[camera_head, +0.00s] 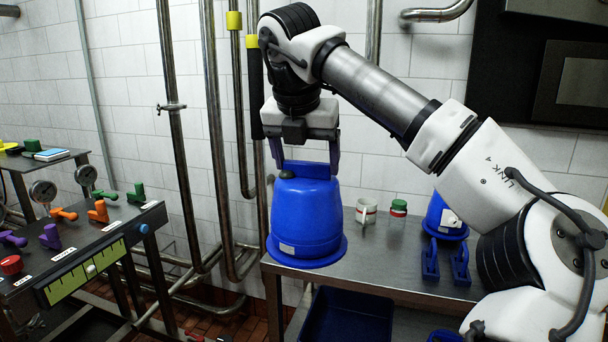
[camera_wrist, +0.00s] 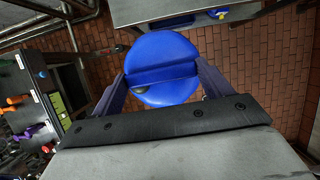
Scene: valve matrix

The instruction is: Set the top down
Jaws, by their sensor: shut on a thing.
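The blue top (camera_head: 307,214) is a domed, flanged piece with a raised bar handle and a small white label. My gripper (camera_head: 305,168) is shut on it from above, one finger at each side of the handle. The top hangs upright in the air and overlaps the steel table's left end in the head view. In the wrist view the top (camera_wrist: 162,88) sits between the fingers of my gripper (camera_wrist: 164,75), with brick floor around it and the table (camera_wrist: 180,6) beyond. Its underside is hidden.
The steel table (camera_head: 385,275) holds a white-and-red mug (camera_head: 366,210), a green-lidded jar (camera_head: 398,208), another blue piece (camera_head: 440,218) and two blue clamp-like parts (camera_head: 431,262). A valve bench (camera_head: 95,240) stands left. Vertical pipes (camera_head: 215,120) run close behind. A blue bin (camera_head: 345,318) is below the table.

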